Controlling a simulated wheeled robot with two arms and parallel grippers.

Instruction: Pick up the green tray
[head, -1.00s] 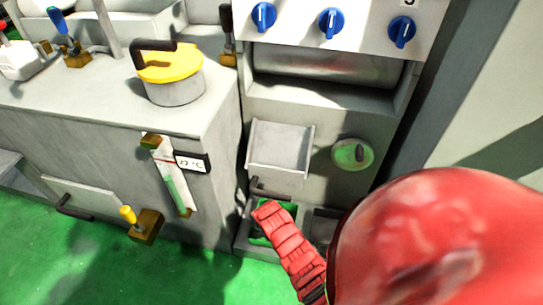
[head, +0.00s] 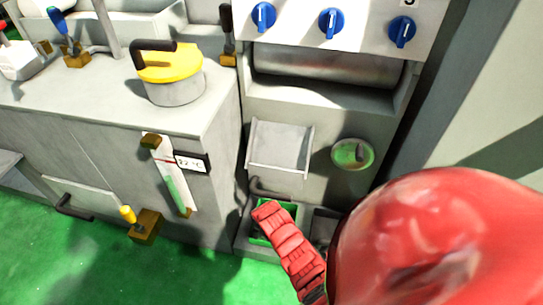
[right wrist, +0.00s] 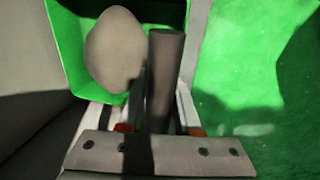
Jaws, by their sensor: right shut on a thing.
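The green tray (head: 290,208) sits low at the front of the grey machine, partly hidden behind my red right arm. In the right wrist view the green tray (right wrist: 66,52) holds a smooth grey egg-shaped thing (right wrist: 115,50). A dark upright handle (right wrist: 166,75) stands at the tray's near side. My right gripper (right wrist: 158,122) is shut on this handle, between its two pale fingers. In the head view my right gripper is mostly hidden by the red arm. My left gripper is not in view.
A grey chute (head: 280,147) juts out above the tray. A dark empty bay (head: 325,225) lies right of the tray. A grey cabinet (head: 100,150) with a thermometer and a yellow-lidded pot (head: 175,75) stands at left. Green floor (head: 80,260) is open in front.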

